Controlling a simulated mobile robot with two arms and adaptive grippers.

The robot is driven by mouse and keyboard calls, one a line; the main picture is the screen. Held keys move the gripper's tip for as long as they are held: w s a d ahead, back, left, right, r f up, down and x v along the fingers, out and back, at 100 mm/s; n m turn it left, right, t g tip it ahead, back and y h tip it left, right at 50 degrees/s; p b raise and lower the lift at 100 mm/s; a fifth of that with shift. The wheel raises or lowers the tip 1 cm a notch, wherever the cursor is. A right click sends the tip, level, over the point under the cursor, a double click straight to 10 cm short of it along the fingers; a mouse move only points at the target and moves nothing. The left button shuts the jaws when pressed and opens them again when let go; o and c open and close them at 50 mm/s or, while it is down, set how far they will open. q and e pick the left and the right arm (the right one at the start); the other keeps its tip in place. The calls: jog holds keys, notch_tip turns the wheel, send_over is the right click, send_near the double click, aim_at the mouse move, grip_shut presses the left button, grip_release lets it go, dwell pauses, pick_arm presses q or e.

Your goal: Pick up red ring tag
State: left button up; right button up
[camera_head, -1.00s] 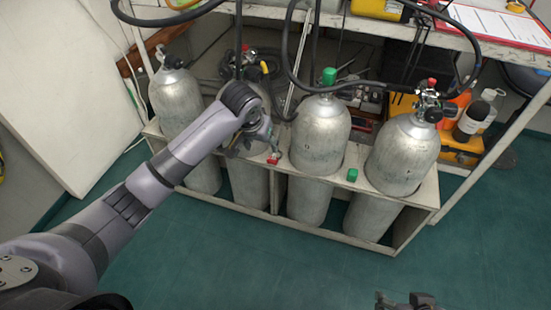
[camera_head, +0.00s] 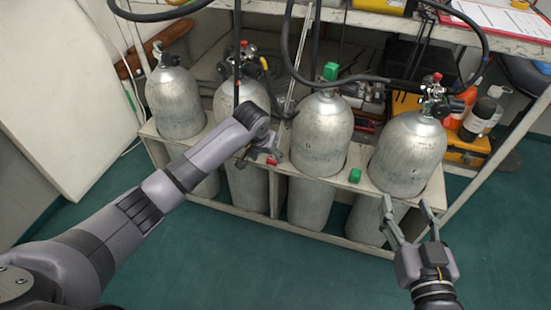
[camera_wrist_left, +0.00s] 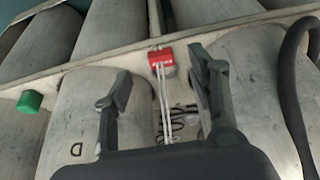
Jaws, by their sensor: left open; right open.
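The red ring tag (camera_head: 272,160) is a small red block on the front edge of the cylinder rack. In the left wrist view the tag (camera_wrist_left: 161,57) shows a pale cord or loop running from it, between my fingers. My left gripper (camera_head: 262,152) is open beside the tag and partly hides the area around it. In the left wrist view my left gripper (camera_wrist_left: 160,78) has its two fingers apart, with the tag beyond and between the tips. My right gripper (camera_head: 408,204) is open and empty at the lower right, in front of the rack.
Several grey cylinders (camera_head: 321,135) stand in the pale rack (camera_head: 300,234). A green tag (camera_head: 355,175) sits on the rack edge and a green cap (camera_head: 331,70) tops one cylinder. Black hoses (camera_head: 290,50) loop above. The green floor (camera_head: 250,270) in front is clear.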

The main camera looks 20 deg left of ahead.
aim_at(271, 162)
pick_arm(q)
jog(key=b+x, duration=0.2)
jog(key=x, duration=0.1)
jog(key=shift+w, duration=0.1)
jog(key=b+x, duration=0.1)
jog(key=x, duration=0.1)
jog(key=shift+w+f, duration=0.15)
jog(key=shift+f, duration=0.1)
pick_arm(e)
jog(key=s+r+t+y, duration=0.1)
jog(key=s+r+t, duration=0.1)
jog(key=r+t, duration=0.2)
jog(key=s+r+t+y, duration=0.2)
jog(key=r+t, duration=0.3)
jog(key=r, duration=0.5)
jog(key=shift+s+a, duration=0.25)
jog(key=shift+a, duration=0.15)
pick_arm(q)
jog(key=c, duration=1.1)
jog(key=shift+c, duration=0.2)
jog(key=shift+r, duration=0.15)
pick_arm(e)
jog(key=shift+w+f, duration=0.1)
jog(key=shift+w, duration=0.05)
